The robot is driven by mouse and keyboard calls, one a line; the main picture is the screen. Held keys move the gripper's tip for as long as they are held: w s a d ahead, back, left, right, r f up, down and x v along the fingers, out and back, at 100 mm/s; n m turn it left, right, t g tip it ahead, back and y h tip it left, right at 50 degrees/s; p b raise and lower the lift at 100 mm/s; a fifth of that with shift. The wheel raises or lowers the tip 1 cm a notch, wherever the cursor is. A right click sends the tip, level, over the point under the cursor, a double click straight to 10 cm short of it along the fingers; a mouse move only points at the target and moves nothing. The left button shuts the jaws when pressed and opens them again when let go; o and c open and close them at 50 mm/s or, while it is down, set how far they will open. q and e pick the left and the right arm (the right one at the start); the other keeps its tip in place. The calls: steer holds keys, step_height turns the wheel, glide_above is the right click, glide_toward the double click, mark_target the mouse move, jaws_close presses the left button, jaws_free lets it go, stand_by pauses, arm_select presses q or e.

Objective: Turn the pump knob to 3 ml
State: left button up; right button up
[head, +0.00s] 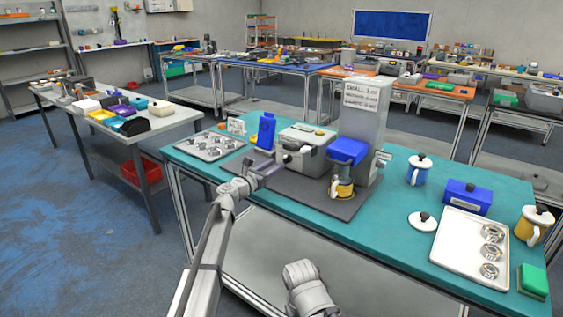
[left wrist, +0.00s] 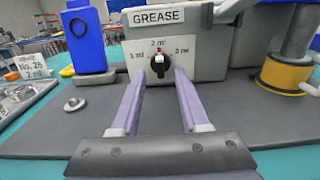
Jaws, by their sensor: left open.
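The grease pump (head: 305,149) is a grey box on a dark mat. Its front shows in the left wrist view under a GREASE label (left wrist: 166,15). My left gripper (head: 273,169) is open in front of the pump. In the left wrist view its purple fingers (left wrist: 159,76) stand either side of and below the knob, with nothing visibly held. Exact contact cannot be told.
A blue bottle-like item (head: 265,131) stands left of the pump. A white tray (head: 470,245) with metal rings lies farther right. One of my arm links shows at the bottom.

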mark_target(284, 159)
arm_select(q)
steer(key=x, duration=0.4)
steer(key=shift+w+d, duration=0.15)
steer(key=shift+w, duration=0.2)
jaws_close()
